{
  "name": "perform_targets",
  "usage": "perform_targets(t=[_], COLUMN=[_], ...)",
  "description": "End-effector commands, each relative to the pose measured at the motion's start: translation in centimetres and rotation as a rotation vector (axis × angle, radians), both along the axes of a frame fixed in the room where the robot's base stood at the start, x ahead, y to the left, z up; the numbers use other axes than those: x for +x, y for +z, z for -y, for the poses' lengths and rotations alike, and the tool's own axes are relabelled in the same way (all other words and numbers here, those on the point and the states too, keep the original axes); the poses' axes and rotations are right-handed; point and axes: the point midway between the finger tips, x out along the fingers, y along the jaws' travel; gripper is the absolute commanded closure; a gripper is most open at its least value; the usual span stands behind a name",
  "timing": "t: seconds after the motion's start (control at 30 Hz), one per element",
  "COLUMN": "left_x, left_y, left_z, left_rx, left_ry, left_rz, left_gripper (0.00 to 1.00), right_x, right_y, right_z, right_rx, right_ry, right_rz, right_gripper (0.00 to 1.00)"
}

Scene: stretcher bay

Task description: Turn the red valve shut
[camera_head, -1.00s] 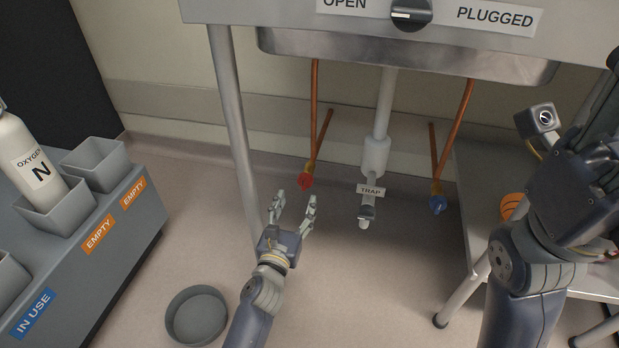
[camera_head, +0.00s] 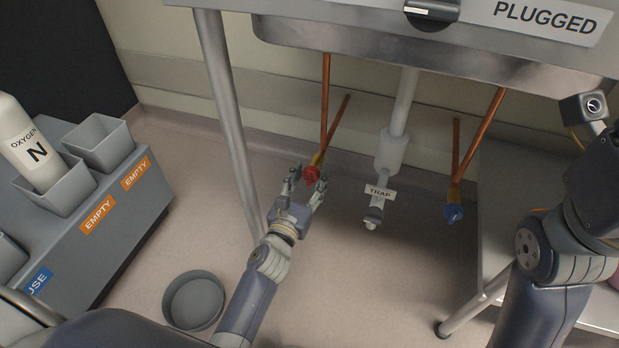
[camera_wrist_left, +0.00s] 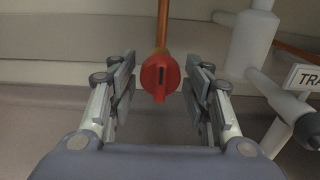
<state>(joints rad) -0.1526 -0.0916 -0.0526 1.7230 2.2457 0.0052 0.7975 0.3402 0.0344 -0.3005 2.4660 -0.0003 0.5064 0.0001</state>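The red valve (camera_head: 311,174) sits on the left copper pipe under the sink. In the left wrist view the red valve (camera_wrist_left: 160,77) shows as a round knob with a dark slot standing upright. My left gripper (camera_head: 307,184) is open, its fingertips close to the valve. In the left wrist view my left gripper (camera_wrist_left: 160,84) has one finger on each side of the knob, with gaps visible on both sides. Whether the fingertips reach level with the knob is hard to tell.
A white trap pipe (camera_head: 391,150) with a TRAP label (camera_head: 380,192) hangs right of the red valve. A blue valve (camera_head: 453,213) is farther right. A metal leg (camera_head: 229,120) stands left of the valve. A grey round bowl (camera_head: 194,301) lies on the floor.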

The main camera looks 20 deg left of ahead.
Motion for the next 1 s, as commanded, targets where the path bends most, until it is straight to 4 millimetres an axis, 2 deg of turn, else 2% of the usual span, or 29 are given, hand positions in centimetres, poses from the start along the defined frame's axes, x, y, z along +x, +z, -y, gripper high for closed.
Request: perform_targets(t=[0.03, 0.1, 0.57, 1.0], left_x=[0.00, 0.00, 0.02, 0.03], left_y=[-0.01, -0.01, 0.01, -0.01], left_z=[0.00, 0.01, 0.01, 0.02], left_rx=[0.000, 0.000, 0.068, 0.424], left_ry=[0.000, 0.000, 0.000, 0.000], left_rz=[0.000, 0.000, 0.002, 0.014], left_gripper=[0.75, 0.89, 0.89, 0.89], right_x=[0.04, 0.06, 0.09, 0.00], right_y=[-0.03, -0.07, 0.00, 0.01], right_z=[-0.01, 0.00, 0.00, 0.04], right_rx=[-0.001, 0.000, -0.001, 0.001], right_ry=[0.000, 0.000, 0.000, 0.000], right_rz=[-0.002, -0.003, -0.005, 0.000], right_gripper=[0.60, 0.60, 0.60, 0.60])
